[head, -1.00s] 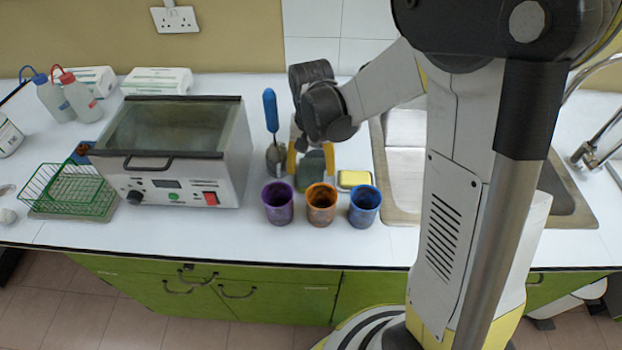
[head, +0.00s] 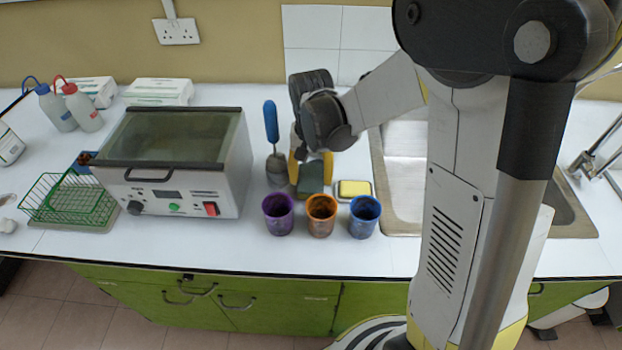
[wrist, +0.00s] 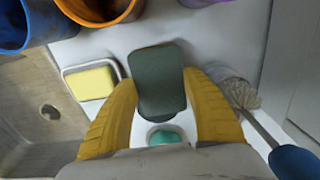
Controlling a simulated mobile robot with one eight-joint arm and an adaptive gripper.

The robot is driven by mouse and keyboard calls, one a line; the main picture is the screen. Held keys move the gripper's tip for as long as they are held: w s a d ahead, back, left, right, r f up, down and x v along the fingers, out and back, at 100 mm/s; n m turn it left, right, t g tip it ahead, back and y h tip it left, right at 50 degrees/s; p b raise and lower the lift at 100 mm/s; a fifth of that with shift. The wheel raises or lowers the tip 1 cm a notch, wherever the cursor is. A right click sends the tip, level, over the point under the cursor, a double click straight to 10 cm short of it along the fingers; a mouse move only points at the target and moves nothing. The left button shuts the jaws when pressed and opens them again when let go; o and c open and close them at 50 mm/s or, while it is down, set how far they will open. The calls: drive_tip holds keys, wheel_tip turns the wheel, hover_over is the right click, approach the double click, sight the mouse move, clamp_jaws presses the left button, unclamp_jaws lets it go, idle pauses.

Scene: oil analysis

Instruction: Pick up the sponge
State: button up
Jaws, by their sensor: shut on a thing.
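The sponge (head: 310,180) is a dark green block on the worktop side behind the cups in the head view. In the wrist view the sponge (wrist: 158,80) stands between the two yellow fingers of my gripper (wrist: 160,105). My gripper (head: 310,168) is shut on the sponge, with a finger on either side. A white dish with a teal piece (wrist: 164,137) in it lies below the sponge in the wrist view. The gap between the sponge's underside and the worktop is hard to judge.
Purple (head: 279,215), orange (head: 321,216) and blue (head: 364,217) cups stand just in front. A yellow block (head: 354,188) lies in a dish at right, beside the sink (head: 402,222). A blue-handled brush (head: 271,122) stands close at left, near the bath (head: 178,190).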

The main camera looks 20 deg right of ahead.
sight(316, 178)
drive_tip(key=r, duration=0.1)
drive_tip(key=r+p, duration=0.1)
drive_tip(key=d+r, duration=0.1)
drive_tip(key=shift+s+r, duration=0.15)
drive_tip(key=shift+s, duration=0.15)
drive_tip(key=s+d+r+p, duration=0.3)
drive_tip(key=s+d+r, duration=0.2)
drive_tip(key=d, duration=0.4)
drive_tip(key=shift+s+r+p, duration=0.2)
drive_tip(key=shift+r+p, duration=0.15)
drive_tip(key=shift+r, duration=0.1)
drive_tip(key=shift+o, duration=0.7)
drive_tip(key=c, duration=0.4)
